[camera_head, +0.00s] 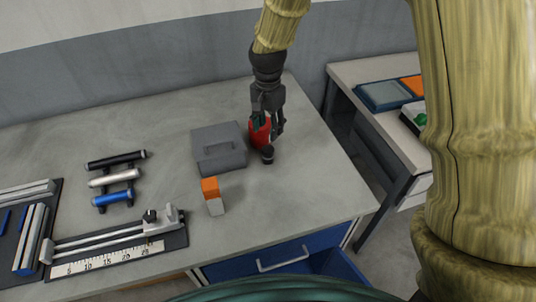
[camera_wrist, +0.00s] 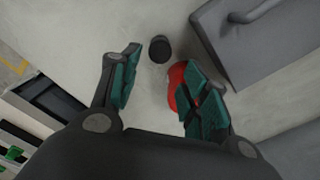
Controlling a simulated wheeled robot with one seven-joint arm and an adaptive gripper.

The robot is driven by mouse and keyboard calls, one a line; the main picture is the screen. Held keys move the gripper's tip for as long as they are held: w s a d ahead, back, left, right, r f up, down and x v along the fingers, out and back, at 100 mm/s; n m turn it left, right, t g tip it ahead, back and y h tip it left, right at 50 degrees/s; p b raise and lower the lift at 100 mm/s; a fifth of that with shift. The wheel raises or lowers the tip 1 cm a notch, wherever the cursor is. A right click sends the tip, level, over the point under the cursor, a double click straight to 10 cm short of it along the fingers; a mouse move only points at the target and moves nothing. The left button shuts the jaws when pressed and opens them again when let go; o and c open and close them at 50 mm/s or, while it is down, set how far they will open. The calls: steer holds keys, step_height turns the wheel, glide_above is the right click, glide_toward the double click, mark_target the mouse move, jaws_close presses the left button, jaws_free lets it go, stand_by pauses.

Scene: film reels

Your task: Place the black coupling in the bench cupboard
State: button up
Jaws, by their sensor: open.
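The black coupling (camera_head: 267,154) is a short dark cylinder standing on the grey bench top, just in front of a red object (camera_head: 259,134). In the wrist view the coupling (camera_wrist: 159,48) lies just beyond the fingertips, roughly between them. My gripper (camera_head: 267,127) is open and points down close behind the coupling, with nothing visible between its fingers (camera_wrist: 157,75). The red object is partly hidden by a finger; I cannot tell whether they touch. The bench cupboard (camera_head: 283,262) shows a blue front with a light handle, and a blue part juts out beside it at the right.
A grey box with a handle (camera_head: 219,148) stands left of the gripper. An orange-and-grey block (camera_head: 212,196) stands nearer the front. Several cylinders and a ruler fixture (camera_head: 115,250) occupy the left. A second table (camera_head: 383,118) stands right across a gap.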

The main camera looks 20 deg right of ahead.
mark_target(268, 149)
steer(key=shift+f, duration=0.35)
steer(key=shift+f+p, duration=1.3)
steer(key=shift+f, duration=3.75)
steer(key=c, duration=1)
